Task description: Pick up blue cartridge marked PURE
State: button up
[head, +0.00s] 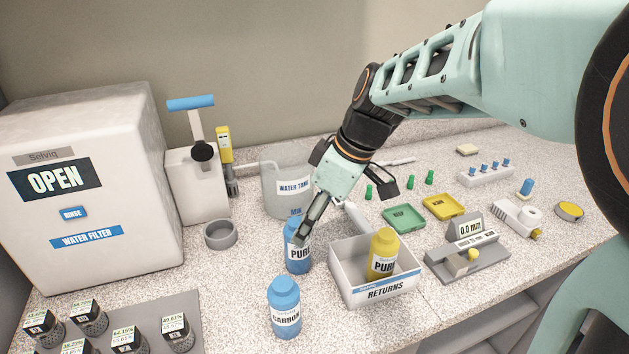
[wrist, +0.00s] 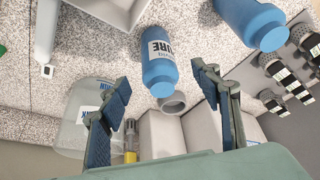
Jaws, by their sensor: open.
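The blue cartridge marked PURE (head: 298,262) stands upright on the speckled counter, left of the returns bin. Its label is partly hidden by my gripper in the head view. In the wrist view the blue PURE cartridge (wrist: 160,75) shows between and beyond my fingertips. My gripper (head: 312,222) is over it in the head view; in the wrist view the gripper (wrist: 162,85) has its fingers spread wide and empty. I cannot tell whether a finger touches the cartridge. A second blue cartridge, marked CARBON (head: 284,308), stands nearer the front; it also shows in the wrist view (wrist: 255,22).
The white RETURNS bin (head: 345,289) holds a yellow PURE cartridge (head: 382,252), close to the right. A clear water tank (head: 285,178) stands behind. A grey ring (head: 221,234) and the white water filter box (head: 90,190) are left. Labelled jars (head: 178,335) sit front left.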

jog(key=x, duration=0.8)
jog(key=shift+w+a, duration=0.1)
jog(key=shift+w, duration=0.1)
jog(key=shift+r, duration=0.1)
jog(key=c, duration=1.4)
